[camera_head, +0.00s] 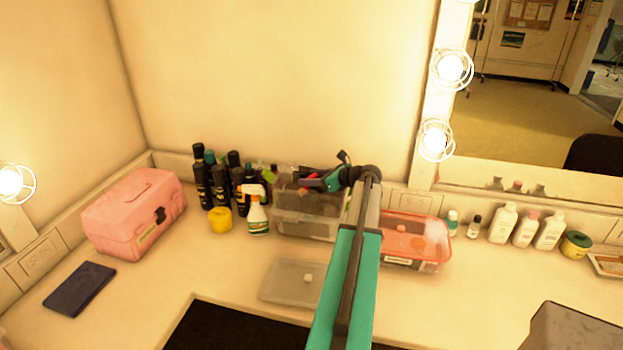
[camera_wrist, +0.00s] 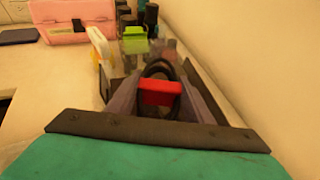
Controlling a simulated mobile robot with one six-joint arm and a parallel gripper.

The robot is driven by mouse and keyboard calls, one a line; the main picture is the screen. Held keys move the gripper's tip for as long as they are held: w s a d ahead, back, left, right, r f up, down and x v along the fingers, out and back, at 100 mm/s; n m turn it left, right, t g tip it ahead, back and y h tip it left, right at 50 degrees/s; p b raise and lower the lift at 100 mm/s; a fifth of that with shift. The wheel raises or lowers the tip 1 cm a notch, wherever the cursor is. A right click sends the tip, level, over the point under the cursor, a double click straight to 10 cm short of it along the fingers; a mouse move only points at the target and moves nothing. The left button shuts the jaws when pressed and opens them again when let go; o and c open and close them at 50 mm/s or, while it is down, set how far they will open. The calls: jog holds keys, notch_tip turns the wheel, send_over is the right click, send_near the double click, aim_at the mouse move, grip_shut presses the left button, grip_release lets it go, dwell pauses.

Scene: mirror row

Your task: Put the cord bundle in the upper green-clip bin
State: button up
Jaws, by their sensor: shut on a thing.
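My gripper (camera_head: 312,181) is shut on the cord bundle (camera_head: 308,176), a black loop with a red band. In the wrist view, the cord bundle (camera_wrist: 160,93) sits between the two fingers of my gripper (camera_wrist: 160,82), its black loop rising beyond the red band. In the head view, the cord bundle is over or in front of the top of the stacked clear bins; the exact height is unclear. The upper bin (camera_head: 285,196) is clear plastic. My arm hides the right side.
Dark bottles (camera_head: 203,180), a spray bottle (camera_head: 257,212) and a yellow jar (camera_head: 220,219) stand to the left. A red-rimmed clear bin (camera_head: 438,248) stands right. A clear lid or tray (camera_head: 285,288) lies in front. A pink case (camera_head: 135,207) stands far left.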

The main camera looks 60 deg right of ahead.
jog(key=shift+f, duration=0.5)
jog(key=o, duration=1.2)
